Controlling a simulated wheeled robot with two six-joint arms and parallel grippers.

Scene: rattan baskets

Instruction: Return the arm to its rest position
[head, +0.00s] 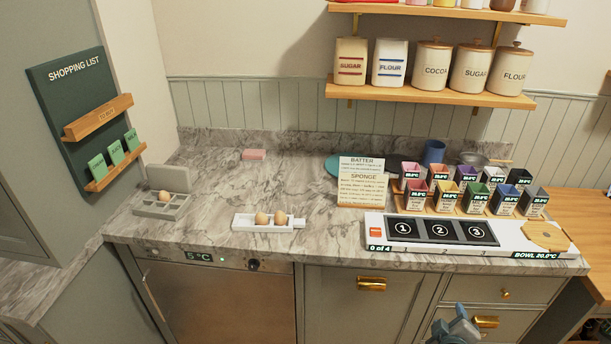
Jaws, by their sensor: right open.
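My right gripper (457,328) shows at the bottom edge, right of the middle. It is open, low in front of the cabinet drawers and below the countertop's front edge. I see nothing between its fingers, and it is apart from the things on the counter. The rest of the right arm is cut off by the picture edge. My left gripper is not in view.
The marble counter (225,190) holds an egg tray (150,208), a white holder (240,222) with two eggs, recipe cards (361,186), several coloured boxes and a numbered panel (512,240). Brass handles (371,284) stick out from the cabinets. The left-middle counter is mostly clear.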

